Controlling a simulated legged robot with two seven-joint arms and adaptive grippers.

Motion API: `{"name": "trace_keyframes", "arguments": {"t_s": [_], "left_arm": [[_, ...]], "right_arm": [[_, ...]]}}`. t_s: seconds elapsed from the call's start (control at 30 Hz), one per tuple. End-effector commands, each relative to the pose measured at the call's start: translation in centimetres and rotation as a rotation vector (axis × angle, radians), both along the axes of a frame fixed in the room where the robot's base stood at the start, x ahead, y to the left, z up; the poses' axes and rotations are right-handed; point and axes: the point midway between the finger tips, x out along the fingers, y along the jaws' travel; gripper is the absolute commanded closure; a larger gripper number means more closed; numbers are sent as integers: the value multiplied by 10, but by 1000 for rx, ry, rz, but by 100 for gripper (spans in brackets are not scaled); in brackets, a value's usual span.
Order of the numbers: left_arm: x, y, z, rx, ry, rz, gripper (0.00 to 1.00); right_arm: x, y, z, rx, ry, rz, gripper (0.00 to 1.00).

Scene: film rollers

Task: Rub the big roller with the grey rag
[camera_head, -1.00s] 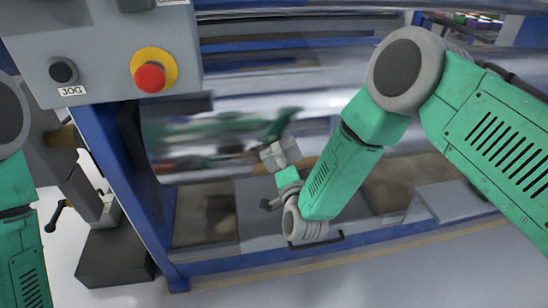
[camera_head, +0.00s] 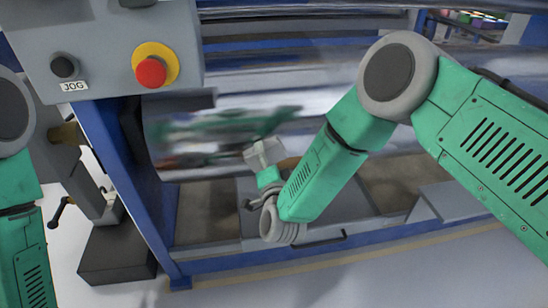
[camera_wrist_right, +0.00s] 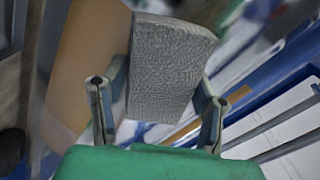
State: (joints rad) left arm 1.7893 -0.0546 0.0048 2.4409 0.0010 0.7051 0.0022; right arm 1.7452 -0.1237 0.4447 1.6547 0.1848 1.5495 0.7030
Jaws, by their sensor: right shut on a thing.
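The big roller (camera_head: 225,130) is a wide, shiny metal cylinder across the machine, with blurred green reflections of my arm. The grey rag (camera_head: 265,152) is a pale block at the tip of my right gripper (camera_head: 266,166), in front of the roller's lower left part. In the right wrist view, the rag (camera_wrist_right: 172,65) is a textured grey block between the two fingers of my right gripper (camera_wrist_right: 158,105), which is shut on it. I cannot tell whether the rag touches the roller. My left arm shows at the left edge, but its gripper is out of view.
A grey control box (camera_head: 105,45) with a red stop button (camera_head: 151,72) and a JOG knob (camera_head: 64,67) hangs at the upper left. A blue frame post (camera_head: 128,180) stands below it. A blue lower rail (camera_head: 365,237) crosses the front. The floor before it is clear.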

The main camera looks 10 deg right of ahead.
Motion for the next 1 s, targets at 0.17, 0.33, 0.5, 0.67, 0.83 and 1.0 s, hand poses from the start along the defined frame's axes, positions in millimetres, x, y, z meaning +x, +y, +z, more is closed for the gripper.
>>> {"name": "trace_keyframes", "arguments": {"t_s": [0.17, 0.33, 0.5, 0.67, 0.83, 1.0], "left_arm": [[0, 0, -3, 0, 0, 0, 100], [0, 0, -3, 0, 0, 0, 100], [0, 0, -5, 0, 0, 0, 100], [0, 0, -8, 0, 0, 0, 100], [0, 0, -9, 0, 0, 0, 100], [0, 0, -11, 0, 0, 0, 100]], "right_arm": [[1, 16, 3, 3, -8, 2, 69], [1, 20, 3, 2, -7, 2, 69], [0, 31, 2, 3, -6, 3, 69], [-1, 45, 2, 3, -6, 2, 69], [-2, 52, 2, 1, -4, 1, 69], [-2, 60, 1, 2, -5, 2, 69]]}}
